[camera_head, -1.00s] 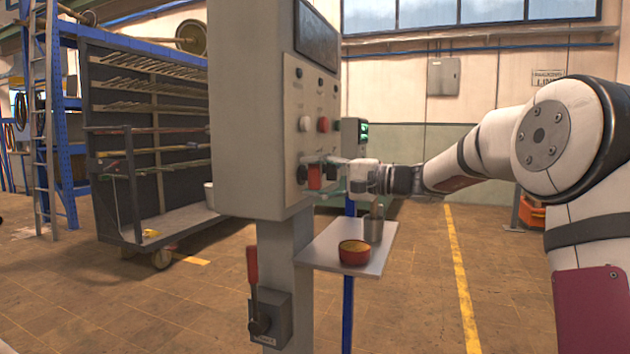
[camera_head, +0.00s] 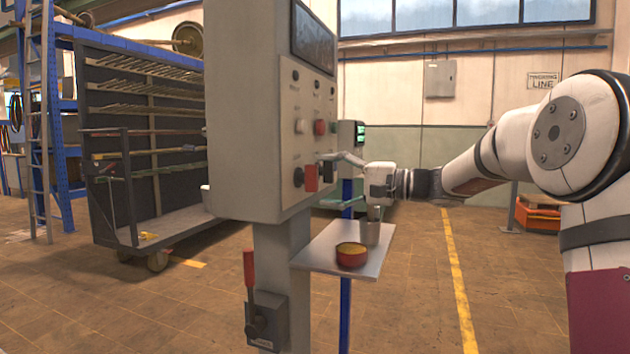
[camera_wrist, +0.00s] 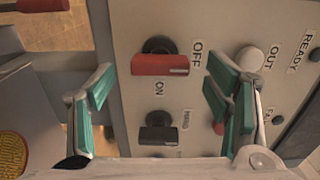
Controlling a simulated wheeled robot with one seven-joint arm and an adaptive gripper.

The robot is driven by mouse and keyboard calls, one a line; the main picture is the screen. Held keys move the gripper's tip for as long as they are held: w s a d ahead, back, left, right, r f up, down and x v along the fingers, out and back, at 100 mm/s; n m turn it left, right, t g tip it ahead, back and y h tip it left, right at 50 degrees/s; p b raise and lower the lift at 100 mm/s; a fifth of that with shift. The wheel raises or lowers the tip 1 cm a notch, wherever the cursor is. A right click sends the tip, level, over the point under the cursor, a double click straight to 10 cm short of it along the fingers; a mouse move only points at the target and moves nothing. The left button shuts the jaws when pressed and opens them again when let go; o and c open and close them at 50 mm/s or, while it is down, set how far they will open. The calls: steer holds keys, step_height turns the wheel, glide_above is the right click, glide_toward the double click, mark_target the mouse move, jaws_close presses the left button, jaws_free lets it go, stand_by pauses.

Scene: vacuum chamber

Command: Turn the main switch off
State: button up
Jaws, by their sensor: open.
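The main switch (camera_wrist: 160,65) is a red bar handle on a dark round hub, on the grey panel. In the wrist view its right end lies beside the OFF label, and the ON label is below its middle. In the head view the red handle (camera_head: 311,178) stands upright on the cabinet front. My gripper (camera_wrist: 163,92) is open, with one green-padded finger to each side in the wrist view. The handle shows between and beyond the fingers, apart from them. In the head view my gripper (camera_head: 345,178) is just right of the switch.
A black knob (camera_wrist: 158,130) is beside the switch, and a white button (camera_wrist: 248,58) is to the right. Below the panel, a shelf (camera_head: 318,262) holds a red round container (camera_head: 351,254) and a metal cup (camera_head: 370,228). A red lever (camera_head: 250,275) is on the post.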

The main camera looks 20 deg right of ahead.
steer(key=v, duration=0.7)
steer(key=shift+s+d, duration=0.25)
steer(key=s+a+f+n+g+h, duration=0.2)
steer(key=s+a+f+g+h, duration=0.15)
steer(key=s+a, duration=0.55)
steer(key=s+a+f+n+g+h, duration=0.2)
steer(key=s+a+f+g, duration=0.3)
steer(key=s+a, duration=0.45)
steer(key=s+d+f+n+g+h, duration=0.1)
steer(key=s+d+f+h, duration=0.25)
steer(key=s, duration=0.55)
steer(key=s+d+f+n+h, duration=0.1)
steer(key=s+d+f+h, duration=0.15)
steer(key=s+f, duration=0.45)
steer(key=s+d+f+n+g+h, duration=0.1)
steer(key=s+d+f+h, duration=0.15)
steer(key=s, duration=0.85)
step_height(320, 180, up, 28)
steer(key=d+t+p, duration=0.1)
steer(key=t+p, duration=0.3)
steer(key=p, duration=2.1)
steer(key=shift+s+d+f+h, duration=0.2)
steer(key=shift+s+d+h, duration=0.1)
